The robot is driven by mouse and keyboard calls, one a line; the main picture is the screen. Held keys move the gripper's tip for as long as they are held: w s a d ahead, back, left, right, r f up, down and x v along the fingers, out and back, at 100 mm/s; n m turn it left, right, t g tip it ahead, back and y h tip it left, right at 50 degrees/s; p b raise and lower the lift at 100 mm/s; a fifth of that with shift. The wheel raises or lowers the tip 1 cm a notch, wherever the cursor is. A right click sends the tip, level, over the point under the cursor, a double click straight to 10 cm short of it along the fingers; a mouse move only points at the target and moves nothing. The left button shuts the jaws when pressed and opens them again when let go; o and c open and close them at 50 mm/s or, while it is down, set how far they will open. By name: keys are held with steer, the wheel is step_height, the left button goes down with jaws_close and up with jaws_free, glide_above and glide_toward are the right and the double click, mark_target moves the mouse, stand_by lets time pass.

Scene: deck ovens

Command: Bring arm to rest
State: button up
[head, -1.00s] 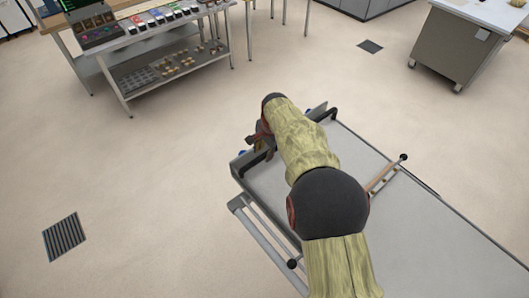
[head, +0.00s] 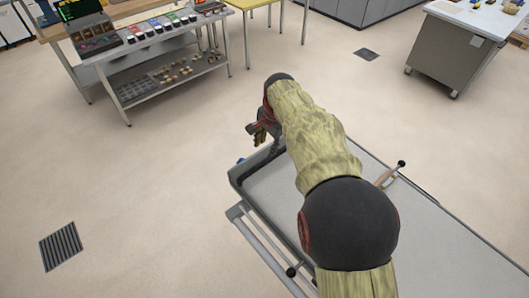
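My arm (head: 312,140), in a yellow-green sleeve with dark joints, reaches from the bottom of the head view up over a grey flat-topped cart or tray. My gripper (head: 258,134) shows at the arm's far end, just past the far left edge of that surface. It is small, dark and partly hidden by the wrist, so I cannot tell whether its fingers are open or shut. I see nothing held in it.
The grey surface (head: 440,240) has raised rims and a wooden-handled bar (head: 388,174) on it. A steel shelf table (head: 165,65) stands at the upper left, a wheeled grey cabinet (head: 455,55) at the upper right. Open floor (head: 130,180) lies left, with a drain grate (head: 60,246).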

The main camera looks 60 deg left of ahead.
steer(key=shift+d+r, duration=0.1)
steer(key=shift+r, duration=0.6)
